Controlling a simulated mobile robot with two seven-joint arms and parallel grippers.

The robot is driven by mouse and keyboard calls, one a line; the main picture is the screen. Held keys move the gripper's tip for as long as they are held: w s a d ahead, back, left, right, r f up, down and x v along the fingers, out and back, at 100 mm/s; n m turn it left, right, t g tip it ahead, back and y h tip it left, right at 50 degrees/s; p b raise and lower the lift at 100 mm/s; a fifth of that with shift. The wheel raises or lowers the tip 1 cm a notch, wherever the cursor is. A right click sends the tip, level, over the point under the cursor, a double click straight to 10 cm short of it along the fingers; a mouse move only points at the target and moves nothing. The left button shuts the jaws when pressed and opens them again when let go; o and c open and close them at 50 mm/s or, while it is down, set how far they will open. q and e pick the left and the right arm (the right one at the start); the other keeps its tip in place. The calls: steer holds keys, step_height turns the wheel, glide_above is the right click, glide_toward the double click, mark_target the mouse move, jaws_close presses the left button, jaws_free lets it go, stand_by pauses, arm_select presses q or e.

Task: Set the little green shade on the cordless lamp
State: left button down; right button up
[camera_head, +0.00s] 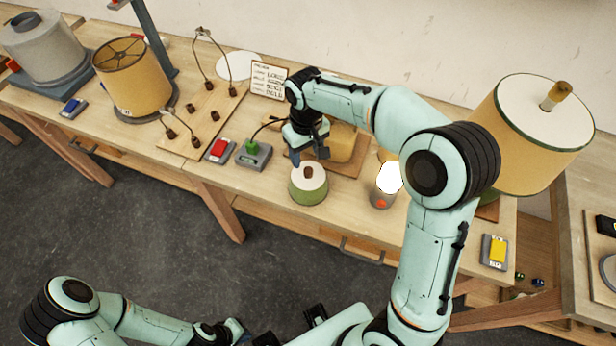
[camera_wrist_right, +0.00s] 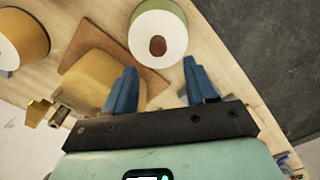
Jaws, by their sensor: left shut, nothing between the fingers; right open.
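The little green shade (camera_head: 308,190), with a white top and a brown knob, stands upright on the bench. The cordless lamp (camera_head: 382,198), with a grey base, a red button and a glowing bulb, stands to its right, partly beside my right arm. My right gripper (camera_head: 305,155) is open and empty, just behind and above the shade. In the right wrist view the shade (camera_wrist_right: 145,20) lies beyond the gap between the two blue fingertips (camera_wrist_right: 162,75), apart from them. My left gripper (camera_head: 232,328) is shut and empty, low at the front, away from the bench.
A grey box with a green plug (camera_head: 254,155) and a red-switch box (camera_head: 219,150) stand left of the shade. A large lampshade (camera_head: 540,140) stands at the right. Bare bench lies in front of the shade.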

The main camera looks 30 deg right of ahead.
mark_target(308, 170)
steer(key=shift+s+d+f, duration=0.1)
steer(key=shift+f, duration=1.4)
steer(key=shift+s+f, duration=0.1)
steer(key=shift+f, duration=1.4)
jaws_close()
